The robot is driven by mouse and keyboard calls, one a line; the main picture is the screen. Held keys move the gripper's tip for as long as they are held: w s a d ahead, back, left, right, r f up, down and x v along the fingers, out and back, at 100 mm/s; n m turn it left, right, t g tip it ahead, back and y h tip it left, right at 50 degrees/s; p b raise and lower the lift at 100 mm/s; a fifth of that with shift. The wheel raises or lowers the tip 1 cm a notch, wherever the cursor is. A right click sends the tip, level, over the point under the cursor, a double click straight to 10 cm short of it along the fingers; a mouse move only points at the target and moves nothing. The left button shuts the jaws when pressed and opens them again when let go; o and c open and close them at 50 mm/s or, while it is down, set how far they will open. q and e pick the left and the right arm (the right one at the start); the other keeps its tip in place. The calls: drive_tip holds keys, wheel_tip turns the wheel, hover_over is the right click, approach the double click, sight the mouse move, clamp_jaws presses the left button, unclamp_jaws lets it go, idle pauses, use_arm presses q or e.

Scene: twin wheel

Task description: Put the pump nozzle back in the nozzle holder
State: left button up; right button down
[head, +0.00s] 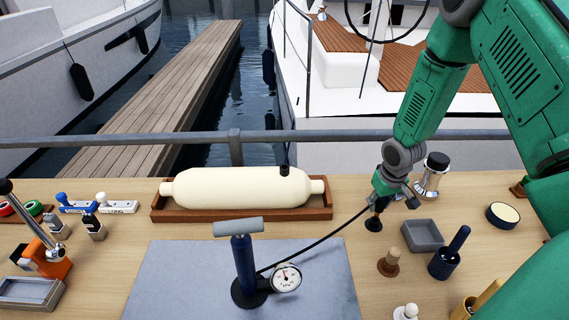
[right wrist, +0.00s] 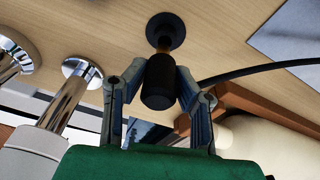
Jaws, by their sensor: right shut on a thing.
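The pump nozzle (right wrist: 159,84) is a dark cylinder with a black hose, held between the fingers of my right gripper (right wrist: 157,74). In the head view my right gripper (head: 392,196) is at the right of the table, pointing down. The nozzle holder (head: 374,225), a small black round piece, stands directly below it; it also shows in the right wrist view (right wrist: 166,24). The nozzle's brownish tip lines up with the holder and seems to meet it; how deep it sits is hidden. The blue pump (head: 243,262) with its gauge (head: 286,278) stands on a grey mat. My left gripper is not in view.
A chrome piece with a black top (head: 432,176) is behind my gripper. A cream fender (head: 240,188) lies in a wooden cradle at the back.

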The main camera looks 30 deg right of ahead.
sight(377, 212)
idle(0.5)
drive_tip(key=shift+p, duration=0.8)
idle(1.1)
drive_tip(key=shift+f+b, duration=1.1)
drive_tip(key=shift+f, duration=0.6)
drive_tip(key=c, duration=1.2)
unclamp_jaws()
drive_tip(key=shift+r, duration=0.15)
